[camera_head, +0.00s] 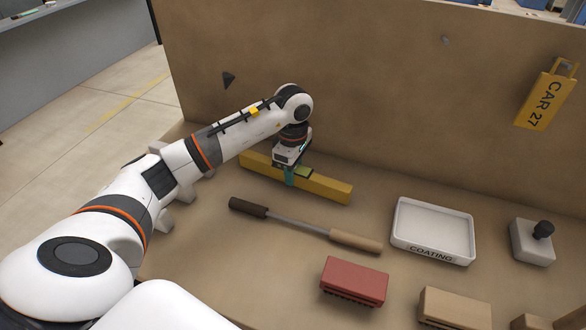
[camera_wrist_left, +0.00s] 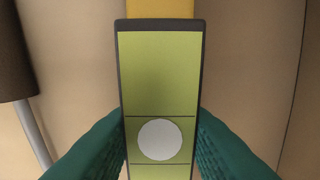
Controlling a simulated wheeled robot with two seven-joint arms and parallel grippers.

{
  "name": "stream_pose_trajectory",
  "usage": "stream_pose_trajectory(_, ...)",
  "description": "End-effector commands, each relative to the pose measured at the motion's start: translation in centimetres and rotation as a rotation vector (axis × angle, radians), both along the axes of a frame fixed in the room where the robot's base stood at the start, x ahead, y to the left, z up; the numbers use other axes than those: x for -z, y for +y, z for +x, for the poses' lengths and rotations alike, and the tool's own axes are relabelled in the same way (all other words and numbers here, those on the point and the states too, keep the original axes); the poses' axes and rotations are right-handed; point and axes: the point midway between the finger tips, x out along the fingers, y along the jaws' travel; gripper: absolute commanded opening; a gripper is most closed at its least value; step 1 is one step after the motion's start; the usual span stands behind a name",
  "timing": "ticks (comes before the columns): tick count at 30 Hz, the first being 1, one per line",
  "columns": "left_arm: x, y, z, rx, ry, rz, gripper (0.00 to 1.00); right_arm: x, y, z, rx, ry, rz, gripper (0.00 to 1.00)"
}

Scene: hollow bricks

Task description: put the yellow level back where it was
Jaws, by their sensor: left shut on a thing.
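The yellow level (camera_head: 322,188) is a long yellow bar in the head view, lying along the foot of the brown back panel. My left gripper (camera_head: 289,178) reaches down over its middle and is shut on it. In the left wrist view, the teal fingers (camera_wrist_left: 160,150) press on both sides of the level's dark-framed green window (camera_wrist_left: 160,70) with a white disc. A strip of its yellow body (camera_wrist_left: 160,8) shows at the top. I cannot tell whether the level touches the table. My right gripper is not in view.
A white COATING tray (camera_head: 398,232), a red brick (camera_head: 354,281), a tan brick (camera_head: 455,309) and a grey block with a black knob (camera_head: 532,243) stand to the right. A yellow CAR 27 tag (camera_head: 545,102) hangs on the panel.

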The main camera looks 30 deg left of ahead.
Motion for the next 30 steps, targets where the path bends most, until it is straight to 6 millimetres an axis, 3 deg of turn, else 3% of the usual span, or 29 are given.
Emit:
stream_pose_trajectory(26, 0.41, 0.00, 0.05, 0.000, -0.002, -0.001, 0.00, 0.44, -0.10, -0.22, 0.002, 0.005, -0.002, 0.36)
stream_pose_trajectory(27, 0.41, -0.01, 0.05, 0.000, -0.002, -0.001, 0.32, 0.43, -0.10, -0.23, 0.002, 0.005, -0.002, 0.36)
stream_pose_trajectory(30, 0.39, -0.01, 0.05, 0.000, -0.002, -0.001, 0.48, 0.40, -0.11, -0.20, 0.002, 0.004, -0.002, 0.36)
